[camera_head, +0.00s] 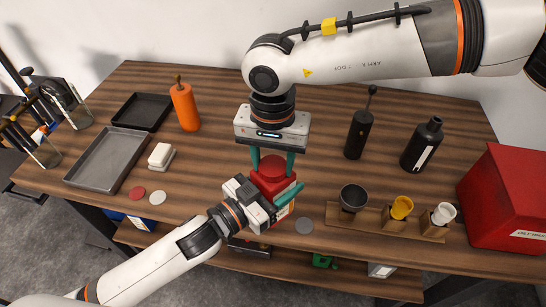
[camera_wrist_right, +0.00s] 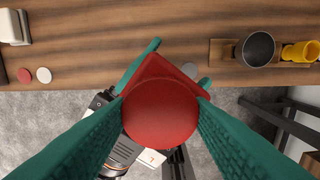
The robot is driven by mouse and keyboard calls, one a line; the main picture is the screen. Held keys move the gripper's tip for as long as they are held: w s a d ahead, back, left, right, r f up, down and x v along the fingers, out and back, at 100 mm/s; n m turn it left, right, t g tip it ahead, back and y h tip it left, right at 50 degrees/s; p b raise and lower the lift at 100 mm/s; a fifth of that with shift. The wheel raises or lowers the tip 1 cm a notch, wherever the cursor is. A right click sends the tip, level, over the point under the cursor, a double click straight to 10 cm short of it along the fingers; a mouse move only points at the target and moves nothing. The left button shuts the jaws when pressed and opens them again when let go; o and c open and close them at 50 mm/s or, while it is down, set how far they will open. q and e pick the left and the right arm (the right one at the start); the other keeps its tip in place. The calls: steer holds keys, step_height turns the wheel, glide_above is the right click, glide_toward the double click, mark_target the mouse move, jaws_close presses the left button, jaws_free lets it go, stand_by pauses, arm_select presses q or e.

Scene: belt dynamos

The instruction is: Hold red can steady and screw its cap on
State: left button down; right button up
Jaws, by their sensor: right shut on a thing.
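The red can (camera_head: 265,186) stands near the front edge of the table, with a pale label low on its side. My left gripper (camera_head: 277,197) reaches in from the lower left, its teal fingers around the can body. My right gripper (camera_head: 273,166) comes down from above, shut on the round red cap (camera_head: 272,164). In the right wrist view the cap (camera_wrist_right: 160,112) fills the space between the teal fingertips and covers the can's opening. The can's red shoulder (camera_wrist_right: 158,66) shows behind it. I cannot tell whether the cap's threads are engaged.
A wooden rack (camera_head: 330,214) with a dark cup and yellow and white pieces stands right. A large red box (camera_head: 505,195) is at far right. An orange bottle (camera_head: 185,108), grey tray (camera_head: 105,158) and white block (camera_head: 160,155) are left.

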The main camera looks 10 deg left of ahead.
steer(key=m, duration=1.1)
steer(key=shift+m, duration=0.4)
steer(key=m, duration=1.5)
steer(key=shift+m, duration=0.3)
steer(key=m, duration=0.3)
steer(key=o, duration=1.2)
steer(key=shift+c, duration=0.2)
step_height(320, 180, up, 12)
